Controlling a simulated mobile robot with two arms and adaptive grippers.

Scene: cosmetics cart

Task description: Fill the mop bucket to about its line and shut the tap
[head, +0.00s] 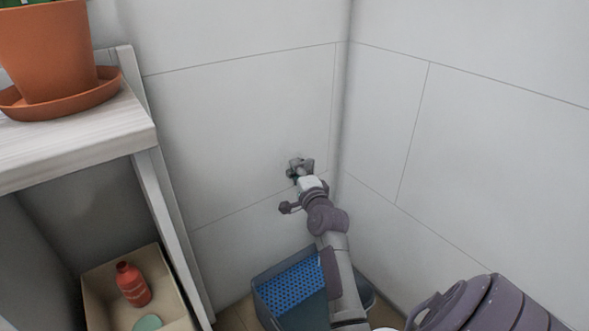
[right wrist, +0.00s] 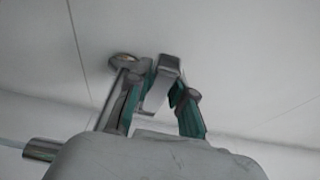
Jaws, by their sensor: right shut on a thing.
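The chrome tap (head: 299,165) is on the back wall near the corner. My right gripper (head: 303,180) reaches up to it. In the right wrist view the green-padded fingers of my right gripper (right wrist: 163,105) are closed around the tap's flat metal lever (right wrist: 166,72). A metal tube end, seemingly the spout (right wrist: 40,150), shows at lower left with a thin pale streak at its end; I cannot tell if that is running water. The mop bucket (head: 290,285) with a blue perforated wringer stands below, partly hidden by my right arm. Its line and water level are not visible. My left gripper is out of view.
At left a shelf unit (head: 150,140) holds a potted plant in a terracotta pot (head: 45,50). A beige bin (head: 95,285) with a red bottle (head: 133,284) sits low inside it. Tiled walls meet in a corner just right of the tap.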

